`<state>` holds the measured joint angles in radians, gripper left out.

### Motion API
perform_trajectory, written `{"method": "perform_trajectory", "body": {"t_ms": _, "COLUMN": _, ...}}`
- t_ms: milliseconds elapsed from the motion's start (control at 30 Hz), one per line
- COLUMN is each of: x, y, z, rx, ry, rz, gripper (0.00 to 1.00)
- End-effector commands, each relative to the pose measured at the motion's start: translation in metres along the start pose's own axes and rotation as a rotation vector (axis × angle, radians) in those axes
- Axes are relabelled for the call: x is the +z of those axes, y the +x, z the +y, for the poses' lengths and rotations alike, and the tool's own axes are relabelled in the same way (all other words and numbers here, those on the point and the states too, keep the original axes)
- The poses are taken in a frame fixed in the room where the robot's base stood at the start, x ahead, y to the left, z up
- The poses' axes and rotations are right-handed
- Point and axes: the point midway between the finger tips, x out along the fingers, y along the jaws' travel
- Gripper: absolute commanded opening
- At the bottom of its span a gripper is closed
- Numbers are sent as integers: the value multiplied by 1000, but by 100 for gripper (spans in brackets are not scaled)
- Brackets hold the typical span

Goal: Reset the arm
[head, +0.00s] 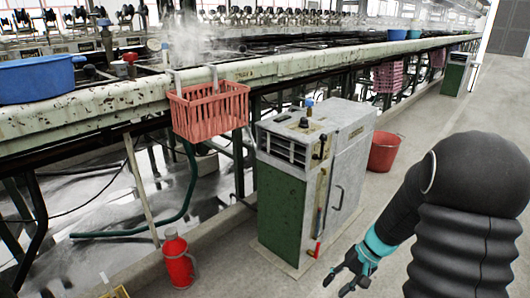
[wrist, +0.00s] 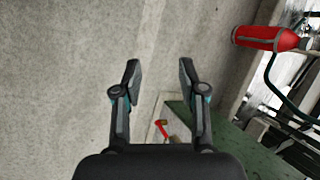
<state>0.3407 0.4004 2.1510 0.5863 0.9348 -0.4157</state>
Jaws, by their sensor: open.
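My gripper (head: 343,280) is at the lower right of the head view, at the end of my dark arm with a teal band. It hangs over bare floor, to the right of and in front of the green and grey cabinet. In the wrist view my gripper (wrist: 158,75) has its two fingers spread apart. Only concrete floor shows between the fingertips, and nothing is held.
The cabinet (head: 282,208) stands close to my gripper; its green side (wrist: 235,145) shows in the wrist view. A red flask (head: 177,262) stands left of it. A red basket (head: 210,108) hangs on the bench edge (head: 90,108). A red bucket (head: 384,152) stands behind. Aisle floor is clear.

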Motion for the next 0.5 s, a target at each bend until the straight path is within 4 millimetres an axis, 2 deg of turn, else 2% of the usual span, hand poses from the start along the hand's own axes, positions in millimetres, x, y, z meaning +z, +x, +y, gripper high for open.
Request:
{"method": "perform_trajectory", "body": {"t_ms": 33, "x": 14, "y": -16, "z": -7, "rx": 37, "ry": -4, "rz": 13, "gripper": 41}}
{"method": "perform_trajectory", "body": {"t_ms": 100, "x": 30, "y": -32, "z": -11, "rx": 88, "ry": 0, "rz": 29, "gripper": 41}}
{"method": "perform_trajectory", "body": {"t_ms": 500, "x": 116, "y": -113, "z": -32, "rx": 321, "ry": -73, "rz": 202, "gripper": 41}}
